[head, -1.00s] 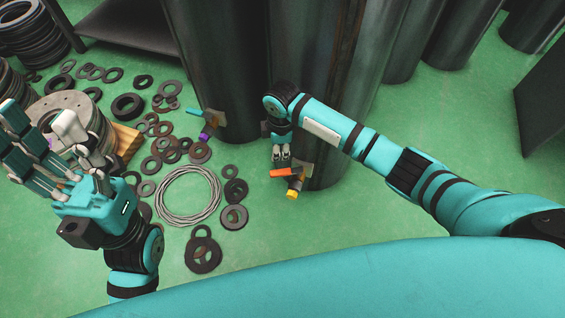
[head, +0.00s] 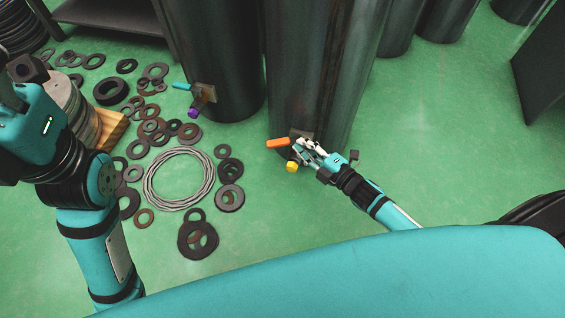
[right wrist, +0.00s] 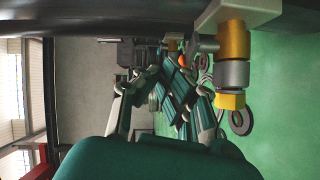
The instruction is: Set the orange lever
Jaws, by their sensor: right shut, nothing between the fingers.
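The orange lever (head: 279,143) sticks out to the left from a brass valve at the foot of the front cylinder. The valve's yellow end (head: 292,166) points toward me. In the right wrist view the valve's yellow end (right wrist: 231,101) shows large at the right, and a small orange patch (right wrist: 172,45) shows beyond the fingers. My right gripper (head: 303,147) is shut and empty, just right of the lever and close beside the valve; whether it touches is unclear. My left gripper (head: 12,80) is partly cut off at the left edge, its fingers mostly outside the picture.
A second valve with a teal lever (head: 182,86) and purple end (head: 194,112) sits on the cylinder to the left. A wire coil (head: 180,180) and several dark rings (head: 229,197) lie on the floor.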

